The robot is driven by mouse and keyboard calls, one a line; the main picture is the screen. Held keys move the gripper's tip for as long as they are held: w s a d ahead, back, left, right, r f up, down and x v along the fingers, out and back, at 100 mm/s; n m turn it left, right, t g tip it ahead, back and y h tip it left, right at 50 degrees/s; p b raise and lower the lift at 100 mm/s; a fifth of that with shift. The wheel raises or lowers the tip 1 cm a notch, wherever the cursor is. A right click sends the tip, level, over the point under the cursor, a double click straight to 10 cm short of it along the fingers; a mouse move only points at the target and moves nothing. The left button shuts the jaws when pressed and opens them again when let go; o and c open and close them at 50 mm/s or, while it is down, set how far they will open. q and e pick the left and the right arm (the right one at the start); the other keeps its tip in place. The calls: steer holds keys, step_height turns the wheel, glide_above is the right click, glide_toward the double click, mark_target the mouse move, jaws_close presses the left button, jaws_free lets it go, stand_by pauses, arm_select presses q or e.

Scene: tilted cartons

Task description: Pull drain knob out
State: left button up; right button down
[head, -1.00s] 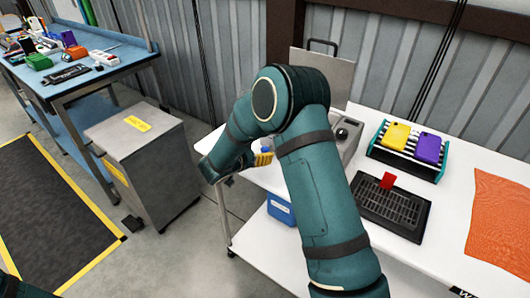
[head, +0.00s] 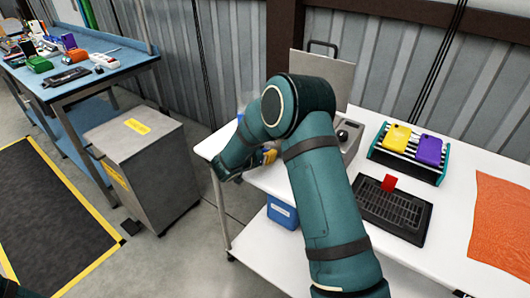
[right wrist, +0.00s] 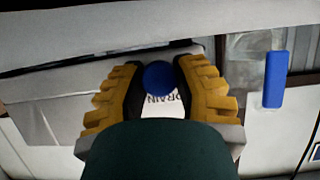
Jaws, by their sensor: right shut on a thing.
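In the right wrist view, a round blue knob (right wrist: 159,78) sits between the yellow, dark-padded fingers of my right gripper (right wrist: 157,85). The gripper is shut on it. A white label reading "DRAIN" (right wrist: 163,104) shows below the knob, on or near the grey body. In the head view my right gripper (head: 268,156) shows as a bit of yellow at the grey machine's (head: 348,137) left side, mostly hidden by my arm. The knob is hidden there. My left gripper is not in view.
A blue bar (right wrist: 275,79) stands to the right in the wrist view. On the white bench (head: 452,190) are a black grate tray (head: 385,222) with a red piece (head: 389,183), and a rack holding yellow and purple cases. A blue bin (head: 283,212) is underneath. A grey cabinet (head: 150,180) stands left.

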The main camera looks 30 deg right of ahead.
steer(key=shift+s+a+r+p, duration=0.1)
steer(key=shift+s+a+p, duration=0.25)
steer(key=shift+a, duration=0.3)
steer(key=shift+s+a+p, duration=0.15)
steer(key=shift+a+p, duration=0.3)
steer(key=shift+a, duration=0.2)
steer(key=c, duration=0.6)
jaws_free()
steer(key=shift+c, duration=0.2)
steer(key=v, duration=1.2)
steer(key=shift+f, duration=0.25)
